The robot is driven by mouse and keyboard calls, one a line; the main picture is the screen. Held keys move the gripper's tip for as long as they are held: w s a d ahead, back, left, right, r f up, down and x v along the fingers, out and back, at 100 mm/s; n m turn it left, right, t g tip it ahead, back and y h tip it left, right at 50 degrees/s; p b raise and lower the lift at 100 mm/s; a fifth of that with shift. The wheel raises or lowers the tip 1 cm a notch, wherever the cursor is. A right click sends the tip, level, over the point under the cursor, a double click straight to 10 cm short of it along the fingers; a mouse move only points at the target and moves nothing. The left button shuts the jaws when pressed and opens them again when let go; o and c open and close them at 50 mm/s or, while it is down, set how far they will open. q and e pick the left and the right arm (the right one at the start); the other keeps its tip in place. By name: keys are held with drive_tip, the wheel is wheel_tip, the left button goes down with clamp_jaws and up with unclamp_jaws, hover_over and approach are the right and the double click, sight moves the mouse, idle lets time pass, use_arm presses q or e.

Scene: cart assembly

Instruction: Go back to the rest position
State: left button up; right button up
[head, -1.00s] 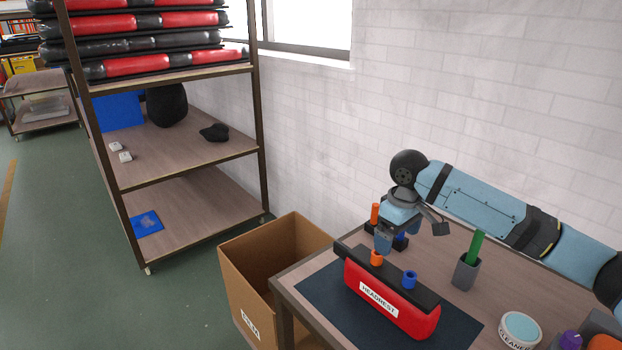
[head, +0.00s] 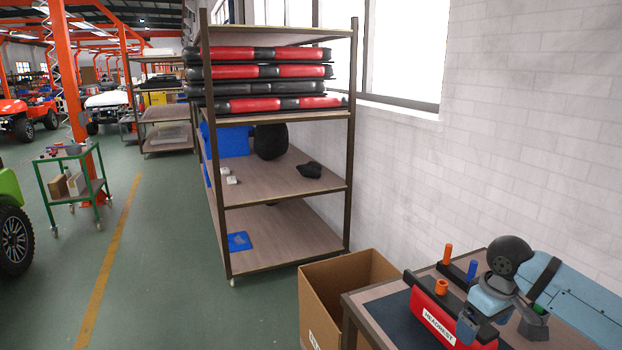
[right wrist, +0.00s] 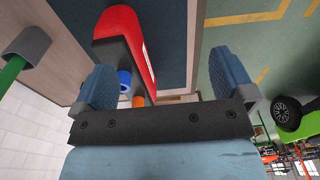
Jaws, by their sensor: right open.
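My right gripper (head: 498,322) is open, with nothing between its fingers. In the head view it is over the right part of the table, in front of the right end of the red headrest (head: 425,318). The headrest has a black top and a white HEADREST label. An orange ring-shaped piece (head: 441,287) sits on its top. In the right wrist view the open gripper (right wrist: 163,75) has the headrest (right wrist: 122,28) beyond its fingers, with a blue ring-shaped piece (right wrist: 125,80) by it. My left gripper is out of view.
The table (head: 352,308) carries a dark mat, an upright orange peg (head: 447,253) and a blue peg (head: 471,269). An open cardboard box (head: 318,300) stands left of it. A shelf (head: 285,190) stands behind, by the wall.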

drive_tip(key=s+a+f+t+y, duration=0.2)
drive_tip(key=s+a+f, duration=0.1)
drive_tip(key=a+f, duration=0.55)
drive_tip(key=s+a+f+t+y, duration=0.2)
drive_tip(key=s+a+f, duration=0.2)
drive_tip(key=a+f, duration=0.45)
drive_tip(key=s+a+f+t+y, duration=0.1)
drive_tip(key=s+f+t, duration=0.2)
drive_tip(key=s+f, duration=0.35)
drive_tip(key=s+d+f+m+t+h, duration=0.2)
drive_tip(key=s+t, duration=0.1)
drive_tip(key=s, duration=0.9)
use_arm(q)
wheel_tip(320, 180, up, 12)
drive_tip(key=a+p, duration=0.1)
drive_tip(key=p, duration=1.3)
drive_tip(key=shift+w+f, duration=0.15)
use_arm(e)
wheel_tip(320, 180, up, 12)
drive_tip(key=d, duration=0.1)
drive_tip(key=shift+s+d, duration=0.15)
drive_tip(key=shift+s, duration=0.05)
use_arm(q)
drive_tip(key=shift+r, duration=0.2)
